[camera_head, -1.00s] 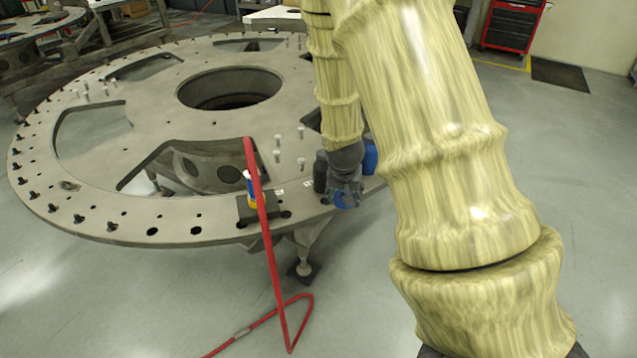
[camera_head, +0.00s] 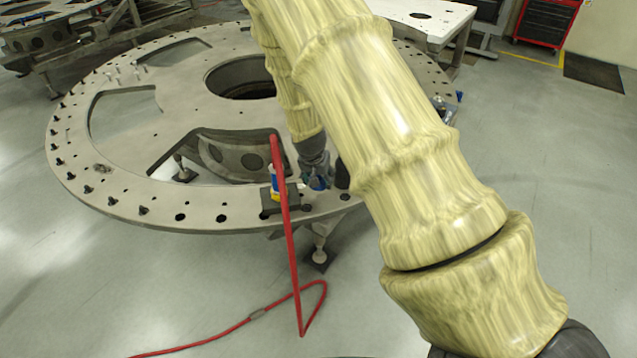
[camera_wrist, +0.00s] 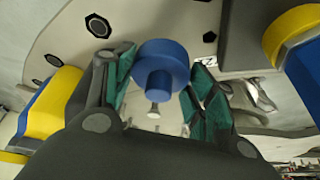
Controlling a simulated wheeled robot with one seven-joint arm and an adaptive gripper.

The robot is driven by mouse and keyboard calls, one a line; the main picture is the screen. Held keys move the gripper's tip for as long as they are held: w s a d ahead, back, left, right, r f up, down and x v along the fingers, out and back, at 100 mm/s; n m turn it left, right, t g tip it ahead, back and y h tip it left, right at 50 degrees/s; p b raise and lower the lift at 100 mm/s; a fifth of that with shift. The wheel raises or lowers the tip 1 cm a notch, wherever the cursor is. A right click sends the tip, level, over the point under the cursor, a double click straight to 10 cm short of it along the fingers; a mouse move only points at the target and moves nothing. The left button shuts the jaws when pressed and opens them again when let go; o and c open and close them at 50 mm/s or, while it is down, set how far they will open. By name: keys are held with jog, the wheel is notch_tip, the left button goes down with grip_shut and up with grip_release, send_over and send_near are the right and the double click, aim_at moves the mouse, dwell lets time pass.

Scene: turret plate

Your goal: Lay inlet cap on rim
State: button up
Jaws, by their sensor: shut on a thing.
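My gripper (camera_head: 315,180) is over the near rim of the big round grey plate (camera_head: 130,205), partly hidden by my own wrist. In the wrist view its green-padded fingers (camera_wrist: 160,85) are closed around a blue inlet cap (camera_wrist: 160,58), a round disc with a short stem. The cap lies between the fingertips, with the pale plate (camera_wrist: 75,35) and its dark bolt holes behind it. Whether the cap touches the plate cannot be told. In the head view the cap is too small to make out clearly.
A dark block (camera_head: 270,203) with a blue-and-yellow piece (camera_head: 274,180) sits on the rim just left of my gripper. A red hose (camera_head: 287,230) rises beside it and trails onto the floor. A black cylinder (camera_head: 342,175) stands to the right. Large openings cut the plate.

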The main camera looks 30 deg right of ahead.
aim_at(318, 193)
jog(key=shift+f+p, duration=0.9)
jog(key=shift+f, duration=0.75)
jog(key=shift+f, duration=0.2)
jog(key=o, duration=0.9)
jog(key=shift+c, duration=0.2)
jog(key=shift+r, duration=0.1)
jog(key=shift+r, duration=0.2)
jog(key=b+v, duration=0.3)
jog(key=v, duration=0.8)
jog(key=shift+s+r+b, duration=0.25)
jog(key=shift+r+b, duration=0.05)
jog(key=shift+r, duration=0.05)
jog(key=shift+a, duration=0.1)
